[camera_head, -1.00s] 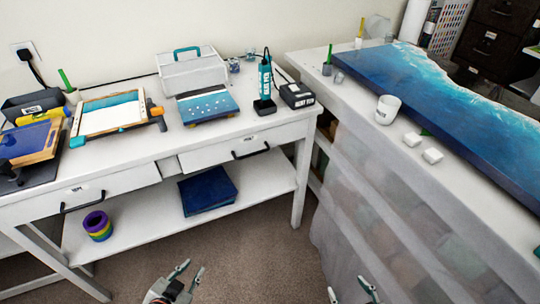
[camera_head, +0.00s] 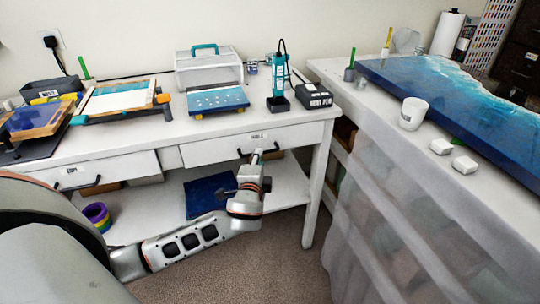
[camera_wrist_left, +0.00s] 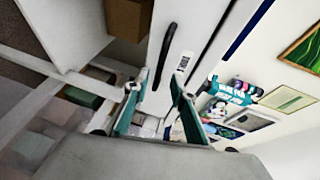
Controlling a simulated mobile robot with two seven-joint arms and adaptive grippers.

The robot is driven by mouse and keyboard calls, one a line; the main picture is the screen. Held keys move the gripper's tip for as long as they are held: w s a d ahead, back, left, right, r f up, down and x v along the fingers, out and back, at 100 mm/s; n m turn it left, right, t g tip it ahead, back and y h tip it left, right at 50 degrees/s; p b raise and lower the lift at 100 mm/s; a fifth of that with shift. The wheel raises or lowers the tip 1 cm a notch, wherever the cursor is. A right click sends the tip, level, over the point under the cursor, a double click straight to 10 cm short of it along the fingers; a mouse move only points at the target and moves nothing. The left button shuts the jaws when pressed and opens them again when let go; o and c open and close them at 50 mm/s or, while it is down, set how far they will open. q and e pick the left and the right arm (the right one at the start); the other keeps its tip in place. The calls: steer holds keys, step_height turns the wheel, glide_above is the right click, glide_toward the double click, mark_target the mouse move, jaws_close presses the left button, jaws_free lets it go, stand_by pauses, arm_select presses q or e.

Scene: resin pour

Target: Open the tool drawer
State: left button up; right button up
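The right-hand drawer (camera_head: 225,149) of the white table has a small label, perhaps reading "TOOLS", and a black bar handle (camera_head: 243,154). The left-hand drawer (camera_head: 120,167) has its own black handle and a label too small to read. My left gripper (camera_head: 257,156) is just in front of the right-hand drawer's handle, partly overlapping it. My right gripper is out of view.
The tabletop holds a blue dotted board (camera_head: 213,101), a teal tool (camera_head: 279,78) in a stand and a black box (camera_head: 314,95). A lower shelf (camera_head: 283,188) runs under the drawers. A second table with a draped side (camera_head: 375,190) stands at the right.

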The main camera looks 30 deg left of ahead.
arm_select(q)
steer(key=b+x, duration=0.1)
steer(key=x, duration=0.4)
steer(key=shift+w+a+f, duration=0.15)
steer(key=shift+w, duration=0.15)
steer(key=shift+c, duration=0.4)
jaws_close()
